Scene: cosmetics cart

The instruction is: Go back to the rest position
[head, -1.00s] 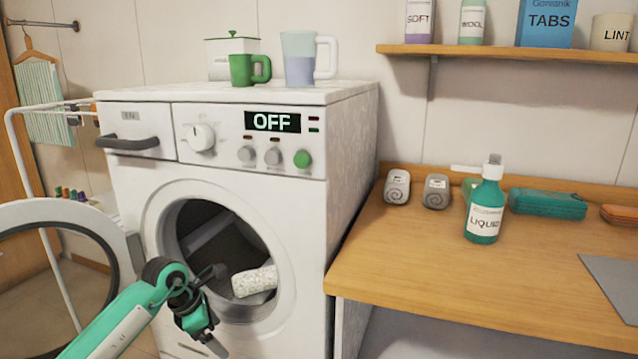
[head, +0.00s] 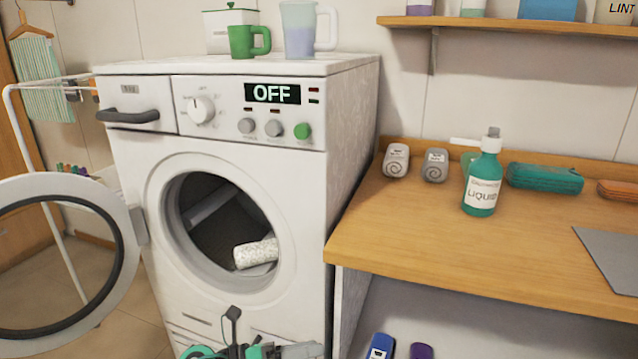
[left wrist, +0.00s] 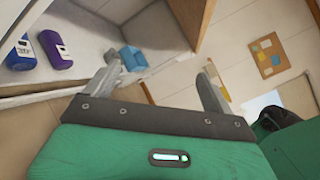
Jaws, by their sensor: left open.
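My left gripper (left wrist: 162,78) is open, with nothing between its two fingers in the left wrist view. In the head view, part of my left arm shows at the bottom edge, in front of the lower washing machine (head: 352,130). The washer's round door (head: 128,235) stands open to the left. A pale speckled rolled item (head: 256,253) lies inside the drum opening, apart from my arm. My right gripper is not in view.
A wooden counter (head: 440,240) at right holds a green LIQUID bottle (head: 483,180), two small grey items and a teal case (head: 545,178). A blue bottle (head: 380,346) and a purple bottle (head: 421,351) stand below it. A drying rack (head: 35,110) is at far left.

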